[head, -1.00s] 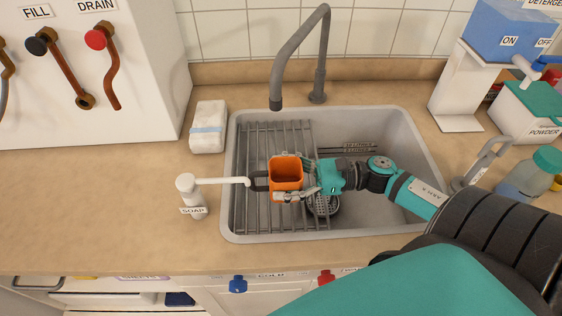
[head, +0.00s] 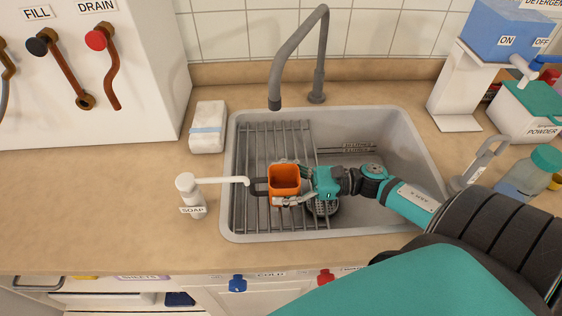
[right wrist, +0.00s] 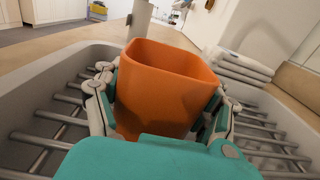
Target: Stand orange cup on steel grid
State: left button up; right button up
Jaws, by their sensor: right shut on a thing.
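The orange cup (head: 285,182) is upright, its open top facing up, over the steel grid (head: 262,140) in the left part of the sink. A dark handle shows on its left side. My right gripper (head: 296,184) is shut on the cup, one finger on each side. In the right wrist view the cup (right wrist: 165,85) sits between the fingers, with the grid bars (right wrist: 50,140) close below. Its base is hidden, so I cannot tell whether it touches the bars. My left gripper is not in view.
A soap dispenser (head: 190,195) stands left of the sink, its white spout reaching over the rim close to the cup handle. The faucet (head: 300,55) arches over the back of the sink. A white folded stack (head: 208,127) lies at the back left. The sink's right basin (head: 400,150) is mostly free.

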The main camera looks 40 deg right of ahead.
jog(key=shift+s+a+f, duration=0.1)
jog(key=shift+s+f, duration=0.15)
jog(key=shift+f, duration=0.5)
jog(key=o, duration=1.6)
jog(key=shift+f, duration=0.1)
jog(key=shift+r, duration=0.3)
jog(key=shift+r+p, duration=0.45)
jog(key=shift+p, duration=0.15)
jog(key=shift+s+d+f+b, duration=0.15)
jog(key=shift+d+f+b, duration=0.35)
jog(key=shift+d, duration=0.1)
jog(key=v, duration=0.2)
jog(key=b+v, duration=0.1)
jog(key=v, duration=0.2)
jog(key=shift+s+d+r, duration=0.1)
jog(key=shift+d+r, duration=0.2)
jog(key=shift+r, duration=0.1)
jog(key=shift+s+d+r, duration=0.15)
jog(key=shift+d, duration=0.15)
